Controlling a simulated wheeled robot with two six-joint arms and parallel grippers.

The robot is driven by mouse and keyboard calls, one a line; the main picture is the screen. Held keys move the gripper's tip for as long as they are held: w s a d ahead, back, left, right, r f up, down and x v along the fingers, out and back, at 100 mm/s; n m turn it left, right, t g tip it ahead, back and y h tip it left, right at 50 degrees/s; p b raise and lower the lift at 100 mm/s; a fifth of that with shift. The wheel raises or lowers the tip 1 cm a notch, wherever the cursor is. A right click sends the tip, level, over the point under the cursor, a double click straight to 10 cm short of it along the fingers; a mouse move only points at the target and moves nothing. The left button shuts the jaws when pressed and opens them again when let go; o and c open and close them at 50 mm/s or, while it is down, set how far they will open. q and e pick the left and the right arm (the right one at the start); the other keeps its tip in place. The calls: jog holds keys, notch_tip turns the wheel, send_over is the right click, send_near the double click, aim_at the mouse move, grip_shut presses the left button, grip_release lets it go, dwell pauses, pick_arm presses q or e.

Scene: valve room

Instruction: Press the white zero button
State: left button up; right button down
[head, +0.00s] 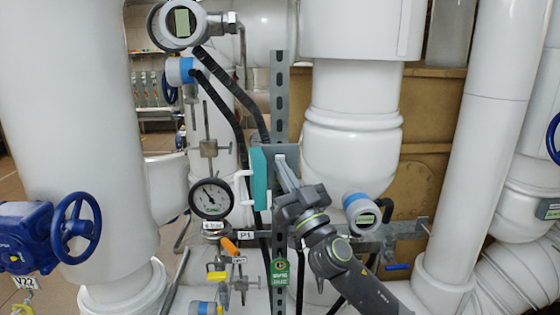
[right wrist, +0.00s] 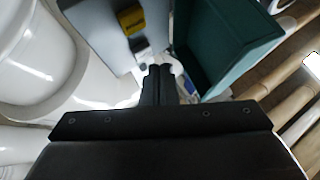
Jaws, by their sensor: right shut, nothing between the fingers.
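A teal box (head: 259,180) is fixed at the upright metal strut in the middle of the head view; its green side (right wrist: 235,35) fills the upper right of the right wrist view. I cannot make out the white zero button in either view. My right gripper (head: 283,168) reaches up from the lower right to the right edge of the box. In the wrist view its fingers (right wrist: 158,70) are shut and empty, in front of a small white and blue patch beside the box. Whether they touch it cannot be told. My left gripper is not in view.
A grey plate (head: 283,150) stands behind the box. A pressure gauge (head: 211,199) and a white-and-blue transmitter (head: 361,211) flank the strut. Large white pipes (head: 75,110) stand on both sides. A blue handwheel (head: 76,230) is at the left. A yellow part (right wrist: 131,20) shows in the wrist view.

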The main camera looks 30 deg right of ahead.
jog(key=shift+w, duration=0.1)
jog(key=shift+w+d+b, duration=0.2)
jog(key=shift+w+b, duration=0.1)
jog(key=shift+b, duration=0.15)
jog(key=shift+w+d+b, duration=0.25)
jog(key=shift+w+b, duration=0.15)
jog(key=shift+b, duration=0.05)
dwell(0.6)
jog(key=shift+s+a, duration=0.1)
jog(key=shift+s, duration=0.05)
jog(key=shift+s+a, duration=0.35)
jog(key=shift+s, duration=0.3)
